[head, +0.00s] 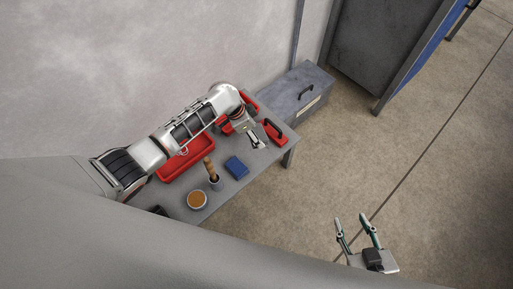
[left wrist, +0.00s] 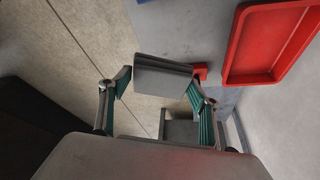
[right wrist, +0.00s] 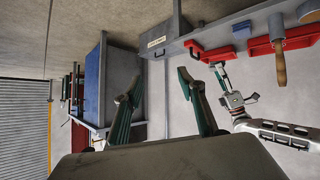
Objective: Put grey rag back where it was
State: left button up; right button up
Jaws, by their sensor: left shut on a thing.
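My left gripper (head: 255,138) is above the far right part of the grey table (head: 184,202). In the left wrist view, my left gripper (left wrist: 158,88) is shut on a flat grey piece, which looks like the folded grey rag (left wrist: 163,66). The rag's underside and whatever lies below it are hidden. In the head view the rag is too small to make out clearly. My right gripper (head: 350,219) is open and empty over bare floor, away from the table; its spread fingers also show in the right wrist view (right wrist: 159,75).
Floor on the right is clear.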

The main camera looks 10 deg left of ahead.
pick_arm(q)
jog(key=b, duration=0.3)
send_over(258, 153)
jog(key=s+a, duration=0.1)
notch_tip(258, 153, down, 8)
jog(key=shift+f, duration=0.2)
jog(key=shift+w+f, duration=0.15)
jog(key=shift+f, duration=0.05)
jog(key=f+b, duration=0.1)
jog(key=f, duration=0.1)
jog(key=f+b, duration=0.1)
jog(key=f, duration=0.1)
jog(key=shift+s+f, duration=0.2)
jog(key=shift+f, duration=0.05)
jog(key=shift+w+r, duration=0.3)
jog(key=shift+f, duration=0.25)
jog(key=o, duration=1.2)
pick_arm(e)
jog(key=shift+m+t+y, duration=0.3)
jog(key=shift+y, duration=0.2)
jog(key=a, duration=0.2)
jog(key=w+a, duration=0.1)
jog(key=a, duration=0.1)
jog(key=shift+r, duration=0.4)
